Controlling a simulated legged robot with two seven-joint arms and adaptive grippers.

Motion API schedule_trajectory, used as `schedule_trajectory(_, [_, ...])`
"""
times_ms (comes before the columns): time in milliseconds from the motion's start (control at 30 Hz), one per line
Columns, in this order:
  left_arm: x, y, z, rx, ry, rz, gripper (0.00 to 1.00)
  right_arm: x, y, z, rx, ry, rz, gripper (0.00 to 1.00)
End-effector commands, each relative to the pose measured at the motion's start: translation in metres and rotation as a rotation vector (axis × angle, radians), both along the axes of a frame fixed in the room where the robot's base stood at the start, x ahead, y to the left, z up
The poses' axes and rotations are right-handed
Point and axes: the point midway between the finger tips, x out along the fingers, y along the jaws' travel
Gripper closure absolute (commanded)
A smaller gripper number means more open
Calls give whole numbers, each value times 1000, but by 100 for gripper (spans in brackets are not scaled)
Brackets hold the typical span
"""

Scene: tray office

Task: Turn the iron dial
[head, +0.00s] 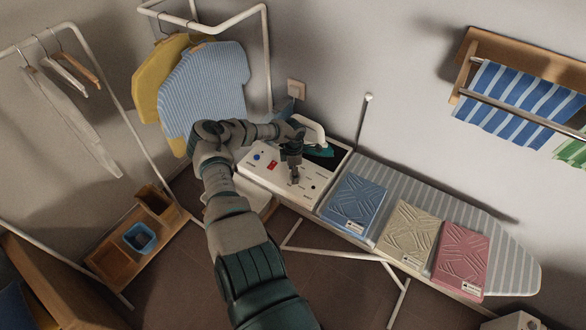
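A white control panel (262,183) sits at the left end of the ironing board, with a blue round button (257,157), a red switch (272,164) and small dark marks on top. A white and teal iron (316,133) rests behind the panel. My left gripper (295,177) points down over the middle of the panel, its tips close to the surface. I cannot tell whether it is open or shut, or whether it touches anything. No dial shows clearly; the gripper covers part of the panel. My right gripper is not in view.
A thin upright pole (362,122) stands behind. Shirts hang on a rack at left. A towel rail (525,112) is on the right wall.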

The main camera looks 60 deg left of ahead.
Motion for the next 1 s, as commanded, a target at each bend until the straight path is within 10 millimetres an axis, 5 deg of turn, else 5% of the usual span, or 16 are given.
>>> schedule_trajectory(233, [1,3,30,8,3,-3,33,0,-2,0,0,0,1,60])
schedule_trajectory(600, [3,10,104,-1,-2,1,33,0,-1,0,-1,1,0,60])
schedule_trajectory(1000, [2,11,116,-3,0,1,33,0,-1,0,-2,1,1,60])
